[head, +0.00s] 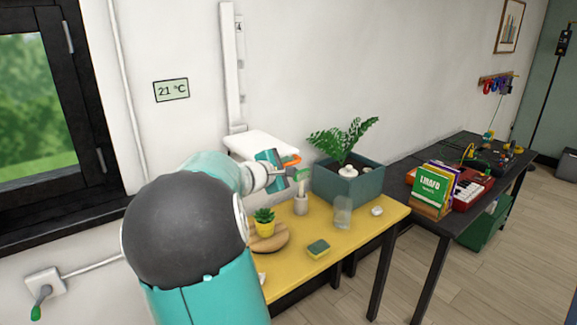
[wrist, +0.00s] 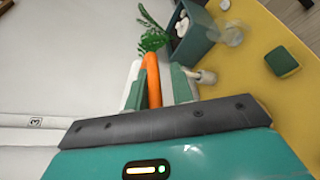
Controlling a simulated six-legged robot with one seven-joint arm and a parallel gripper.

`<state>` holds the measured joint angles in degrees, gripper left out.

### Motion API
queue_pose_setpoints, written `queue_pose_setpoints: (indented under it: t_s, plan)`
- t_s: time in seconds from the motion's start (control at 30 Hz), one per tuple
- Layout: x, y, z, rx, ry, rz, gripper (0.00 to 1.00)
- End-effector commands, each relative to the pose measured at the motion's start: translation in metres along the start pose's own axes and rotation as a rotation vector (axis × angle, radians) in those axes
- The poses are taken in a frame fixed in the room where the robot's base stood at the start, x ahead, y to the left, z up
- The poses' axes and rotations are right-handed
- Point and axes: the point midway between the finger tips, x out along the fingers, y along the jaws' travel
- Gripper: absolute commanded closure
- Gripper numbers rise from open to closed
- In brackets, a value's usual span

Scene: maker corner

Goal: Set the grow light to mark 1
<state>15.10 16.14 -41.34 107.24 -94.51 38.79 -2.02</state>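The grow light is a white panel (head: 262,145) on a white upright rail (head: 232,75) on the wall. It sits near the rail's lower end. A 4 shows near the rail's top; in the wrist view, a 3 shows on the rail (wrist: 75,126). An orange handle (head: 291,160) sticks out at the panel's front right. My gripper (head: 297,171) is at this handle. In the wrist view, the orange handle (wrist: 153,78) stands between the fingers of my gripper (wrist: 160,84), close to the left one, with a narrow gap at the right one. Mark 1 cannot be made out.
Below is a yellow table (head: 355,237) with a planter (head: 350,187), a light cup (head: 301,205), a clear glass (head: 343,212), a sponge (head: 318,249) and a small potted plant (head: 264,222) on a wooden board. A black table (head: 440,225) stands to the right.

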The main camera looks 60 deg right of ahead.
Motion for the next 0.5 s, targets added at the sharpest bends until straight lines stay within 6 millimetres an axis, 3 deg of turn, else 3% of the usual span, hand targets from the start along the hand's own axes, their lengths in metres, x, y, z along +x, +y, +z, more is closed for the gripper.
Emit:
queue_pose_setpoints:
  t_s: [0.5]
  plan:
    - [-0.0065, 0.0024, 0.0002, 0.004, 0.002, 0.003, 0.78]
